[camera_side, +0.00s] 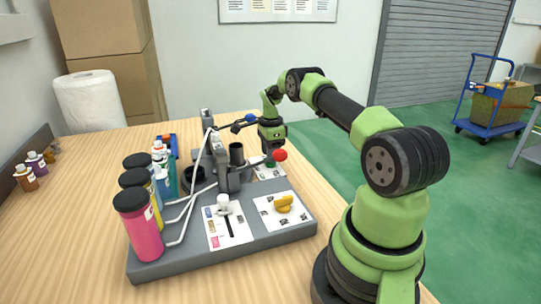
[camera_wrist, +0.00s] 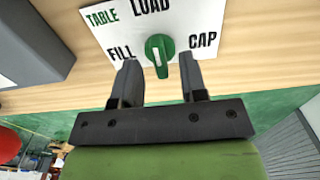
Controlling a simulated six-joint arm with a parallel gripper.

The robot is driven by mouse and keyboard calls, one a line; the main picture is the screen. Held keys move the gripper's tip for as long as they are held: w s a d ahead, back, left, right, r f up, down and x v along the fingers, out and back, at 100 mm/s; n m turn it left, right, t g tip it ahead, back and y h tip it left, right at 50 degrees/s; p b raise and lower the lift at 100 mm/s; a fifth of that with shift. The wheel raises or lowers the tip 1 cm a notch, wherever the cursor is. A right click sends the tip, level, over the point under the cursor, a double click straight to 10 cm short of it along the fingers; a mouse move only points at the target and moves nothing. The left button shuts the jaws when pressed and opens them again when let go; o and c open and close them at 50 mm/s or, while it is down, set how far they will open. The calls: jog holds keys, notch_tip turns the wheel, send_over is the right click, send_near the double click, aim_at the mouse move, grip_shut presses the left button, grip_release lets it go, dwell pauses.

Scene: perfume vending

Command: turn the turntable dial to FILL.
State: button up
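The turntable dial (camera_wrist: 160,47) is a round green knob on a white plate (camera_wrist: 205,15). The plate is marked TABLE, LOAD, FILL and CAP, with FILL left of the dial, LOAD above it and CAP to its right. The dial's white mark runs nearly up and down in the wrist view, in line with LOAD. In the side view the dial (camera_side: 270,163) shows small and green below my gripper (camera_side: 271,150). Contact with the dial cannot be made out.
A red ball knob (camera_side: 280,155) on a lever stands close to my gripper. The grey base (camera_side: 260,236) bears a yellow knob (camera_side: 284,203) and a white slider knob (camera_side: 223,201). Coloured bottles (camera_side: 139,228) stand at its left. Bare table lies behind the machine.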

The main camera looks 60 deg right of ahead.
jog(key=shift+f, duration=0.6)
grip_shut()
